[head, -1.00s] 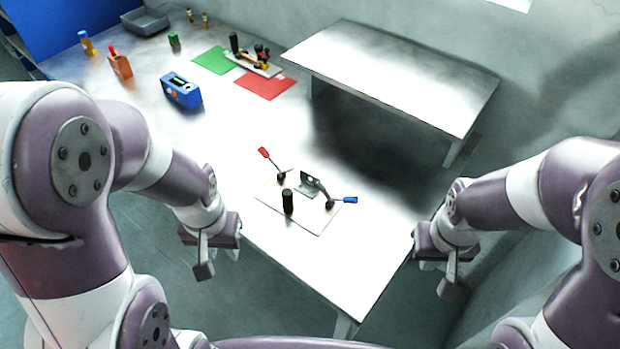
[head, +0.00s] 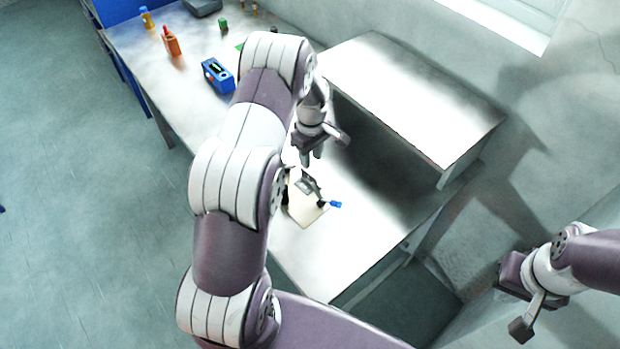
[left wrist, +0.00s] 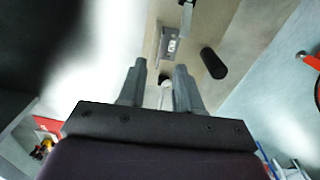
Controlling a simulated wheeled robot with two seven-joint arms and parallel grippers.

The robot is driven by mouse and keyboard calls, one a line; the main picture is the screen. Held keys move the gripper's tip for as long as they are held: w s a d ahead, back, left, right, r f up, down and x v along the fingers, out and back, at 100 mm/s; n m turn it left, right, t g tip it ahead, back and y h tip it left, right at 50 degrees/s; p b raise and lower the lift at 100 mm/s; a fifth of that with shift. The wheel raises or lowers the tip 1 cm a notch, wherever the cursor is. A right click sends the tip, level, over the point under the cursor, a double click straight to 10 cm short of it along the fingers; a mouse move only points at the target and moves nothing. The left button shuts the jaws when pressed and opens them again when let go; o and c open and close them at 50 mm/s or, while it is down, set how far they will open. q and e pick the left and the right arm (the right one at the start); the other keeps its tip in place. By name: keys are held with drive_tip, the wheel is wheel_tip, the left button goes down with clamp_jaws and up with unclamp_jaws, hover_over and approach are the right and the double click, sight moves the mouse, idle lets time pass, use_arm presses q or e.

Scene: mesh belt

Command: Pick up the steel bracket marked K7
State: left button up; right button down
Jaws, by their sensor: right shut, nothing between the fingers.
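The steel bracket (head: 308,184) stands on a pale plate (head: 307,215) on the table. In the left wrist view the bracket (left wrist: 168,44) shows a small marked face; the marking is too small to read for certain. My left gripper (head: 309,158) hangs just above and behind the bracket in the head view. Its fingers (left wrist: 162,78) are apart and empty, with the bracket beyond their tips, not touching as far as I can see. My right gripper (head: 522,328) is shut and empty, off to the right, away from the table.
A blue-handled clamp (head: 335,204) sits beside the bracket. A black upright peg (left wrist: 213,62) stands close by, and a red handle (left wrist: 312,62) shows at the right edge. A raised white shelf (head: 410,95) lies right of my left gripper. A blue device (head: 217,75) stands further back.

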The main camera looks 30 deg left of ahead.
sight(310, 175)
use_arm(q)
drive_tip(key=shift+w+d+f, duration=0.1)
drive_tip(key=shift+d+f, duration=0.05)
drive_tip(key=shift+f, duration=0.5)
drive_tip(key=shift+w+d+f, duration=0.1)
drive_tip(key=shift+d+f, duration=0.05)
drive_tip(key=shift+f, duration=0.45)
drive_tip(key=f+p, duration=0.2)
drive_tip(key=f, duration=0.1)
drive_tip(key=f+p, duration=0.1)
drive_tip(key=f, duration=0.1)
drive_tip(key=shift+s+a+f, duration=0.1)
drive_tip(key=shift+s+a, duration=0.2)
drive_tip(key=shift+s, duration=0.05)
drive_tip(key=shift+w+f, duration=0.1)
drive_tip(key=shift+f, duration=0.1)
drive_tip(key=shift+d, duration=0.1)
drive_tip(key=c, duration=0.6)
clamp_jaws()
